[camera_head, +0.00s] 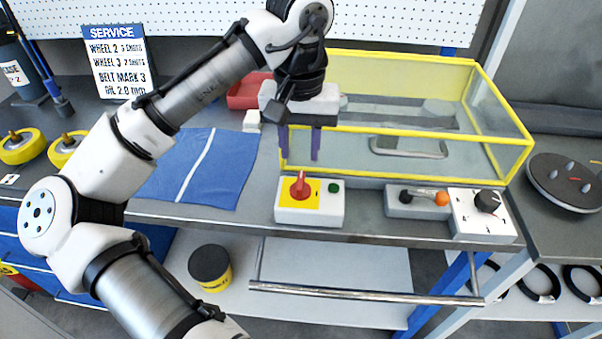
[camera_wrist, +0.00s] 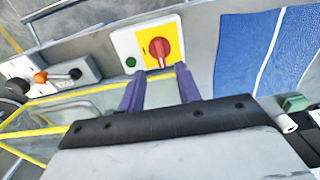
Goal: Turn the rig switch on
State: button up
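In the wrist view my gripper (camera_wrist: 159,72) is also open, and I see no contact with the knob.
A yellow-framed clear guard (camera_head: 430,160) stands behind and right of the box. A grey box with an orange-tipped lever (camera_head: 441,199) and a white box with a black dial (camera_head: 487,202) sit to the right. A blue cloth (camera_head: 222,160) lies left.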

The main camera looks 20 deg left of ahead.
aim_at(300, 180)
notch_tip(300, 180, down, 8)
jog(key=shift+r, duration=0.2)
jog(key=shift+c, duration=0.2)
grip_shut()
